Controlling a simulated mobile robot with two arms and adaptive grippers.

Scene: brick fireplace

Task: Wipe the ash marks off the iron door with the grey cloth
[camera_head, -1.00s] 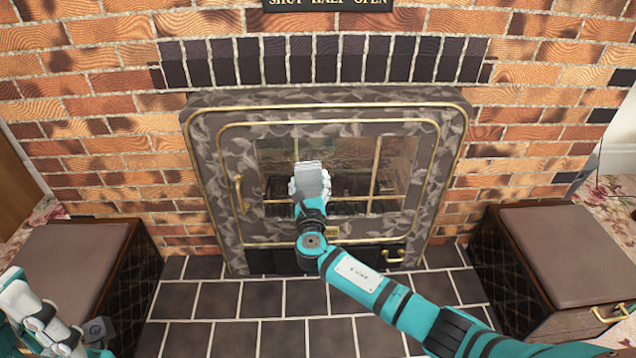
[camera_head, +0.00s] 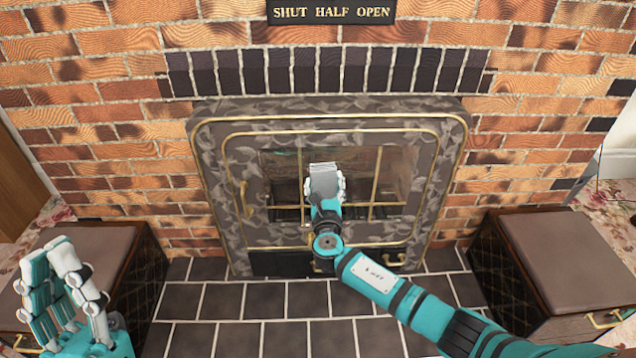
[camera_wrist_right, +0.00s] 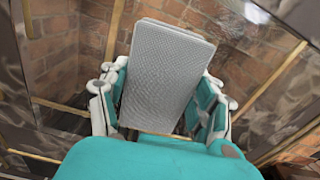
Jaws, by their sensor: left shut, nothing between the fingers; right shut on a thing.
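The iron door (camera_head: 233,155) is dark with a leaf pattern, brass trim and a glass window with brass bars. It stands upright in the brick wall and looks shut. My right gripper (camera_head: 325,182) is in front of the window and shut on the grey cloth (camera_head: 323,170), a folded pad. The cloth also shows in the right wrist view (camera_wrist_right: 166,75), between the fingers. I cannot tell whether it touches the door. No ash marks can be made out clearly; the cloth and arm hide part of the window. My left gripper (camera_head: 62,262) is shut and empty at the lower left.
A padded box (camera_head: 90,242) stands on the left and another (camera_head: 560,235) on the right of the dark tiled hearth (camera_head: 225,300). A brass handle (camera_head: 247,197) juts from the door's left side. A sign (camera_head: 331,11) hangs above.

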